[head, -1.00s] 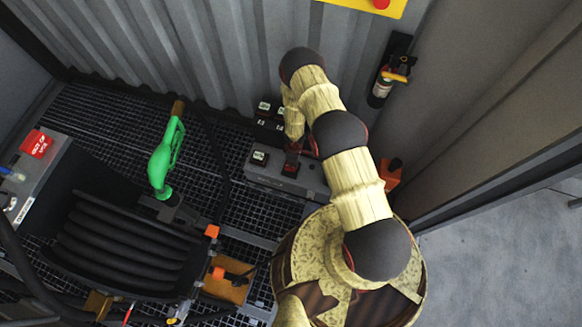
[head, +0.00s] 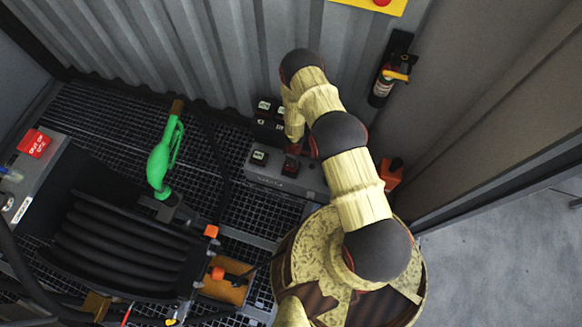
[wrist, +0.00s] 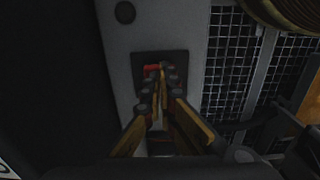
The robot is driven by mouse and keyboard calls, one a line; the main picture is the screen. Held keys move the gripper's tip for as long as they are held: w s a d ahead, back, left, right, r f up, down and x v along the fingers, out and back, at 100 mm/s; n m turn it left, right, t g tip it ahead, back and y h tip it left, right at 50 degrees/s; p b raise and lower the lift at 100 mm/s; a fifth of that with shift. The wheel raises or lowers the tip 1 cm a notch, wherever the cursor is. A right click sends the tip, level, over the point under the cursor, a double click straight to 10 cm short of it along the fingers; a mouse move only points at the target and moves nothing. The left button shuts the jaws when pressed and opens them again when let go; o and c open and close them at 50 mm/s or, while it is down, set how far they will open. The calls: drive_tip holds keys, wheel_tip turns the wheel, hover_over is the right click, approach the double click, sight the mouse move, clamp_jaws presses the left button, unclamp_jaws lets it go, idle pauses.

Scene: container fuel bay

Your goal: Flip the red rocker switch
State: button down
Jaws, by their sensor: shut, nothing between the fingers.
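The red rocker switch (head: 290,165) sits on the grey control box (head: 262,180) by the corrugated wall. In the wrist view the red of the switch (wrist: 152,68) shows on a dark square plate, just beyond my fingertips. My gripper (head: 295,148) is shut and empty, pointing down at the switch; its fingers also show in the wrist view (wrist: 160,76). The fingers cover most of the switch, so I cannot tell whether they touch it or which way it is tipped.
A green fuel nozzle (head: 163,160) stands left, near a black hose reel (head: 130,240). A fire extinguisher (head: 382,88) hangs on the wall at right.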

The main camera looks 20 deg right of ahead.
drive_tip(key=shift+f+b, duration=0.4)
drive_tip(key=shift+f, duration=0.15)
drive_tip(key=shift+r, duration=0.1)
drive_tip(key=shift+r+p, duration=2.65)
drive_tip(key=shift+r, duration=0.85)
